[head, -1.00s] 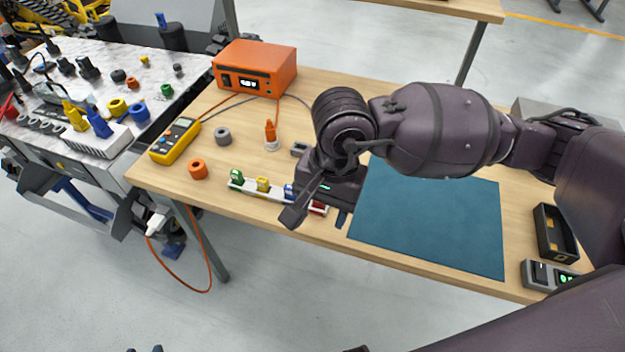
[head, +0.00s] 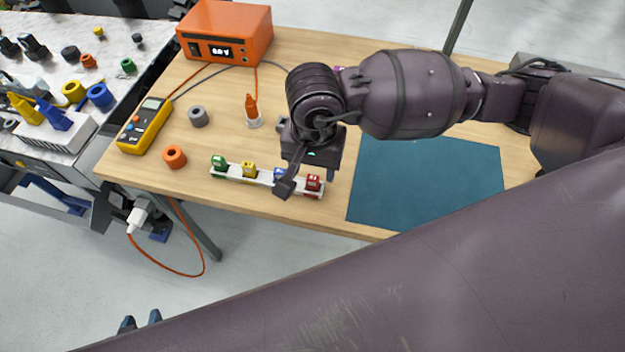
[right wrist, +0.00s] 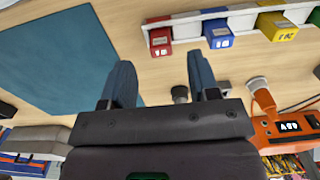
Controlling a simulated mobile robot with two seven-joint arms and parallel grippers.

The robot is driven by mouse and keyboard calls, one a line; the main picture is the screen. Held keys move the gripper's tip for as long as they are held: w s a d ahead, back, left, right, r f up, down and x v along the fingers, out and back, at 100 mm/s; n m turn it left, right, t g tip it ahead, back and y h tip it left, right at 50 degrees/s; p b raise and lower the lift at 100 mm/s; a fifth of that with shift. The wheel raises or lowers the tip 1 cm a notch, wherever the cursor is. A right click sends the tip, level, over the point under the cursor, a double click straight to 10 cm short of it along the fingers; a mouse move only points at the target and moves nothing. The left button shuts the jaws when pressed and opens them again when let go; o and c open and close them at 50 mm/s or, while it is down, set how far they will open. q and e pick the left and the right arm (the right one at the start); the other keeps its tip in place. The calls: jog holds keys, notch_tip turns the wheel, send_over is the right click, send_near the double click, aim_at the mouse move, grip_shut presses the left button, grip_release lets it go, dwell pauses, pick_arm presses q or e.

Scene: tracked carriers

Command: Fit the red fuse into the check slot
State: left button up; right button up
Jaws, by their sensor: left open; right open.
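The red fuse (head: 313,183) stands at the right end of a white rail (head: 233,174), with blue, yellow and green fuses beside it. The right wrist view also shows the red fuse (right wrist: 160,38), beyond and apart from the fingers. My right gripper (right wrist: 160,78) is open and empty above the table; its arm hides part of the rail in the head view. My left gripper (head: 141,321) is open at the bottom left edge, far from the rail. A small grey block (head: 283,124) is partly hidden behind my right wrist. I cannot tell which thing is the check slot.
An orange power supply (head: 228,35), a yellow multimeter (head: 144,126), a grey ring (head: 198,117), an orange ring (head: 174,157) and an orange-tipped probe (head: 252,111) stand on the left side. The blue mat (head: 425,185) is bare. Cables cross the back.

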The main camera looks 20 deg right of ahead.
aim_at(313, 177)
jog(key=shift+f+b, duration=0.3)
jog(key=shift+f, duration=2.1)
jog(key=shift+c, duration=0.3)
jog(key=c, duration=0.9)
jog(key=shift+w+r, duration=0.1)
jog(key=shift+c, duration=0.2)
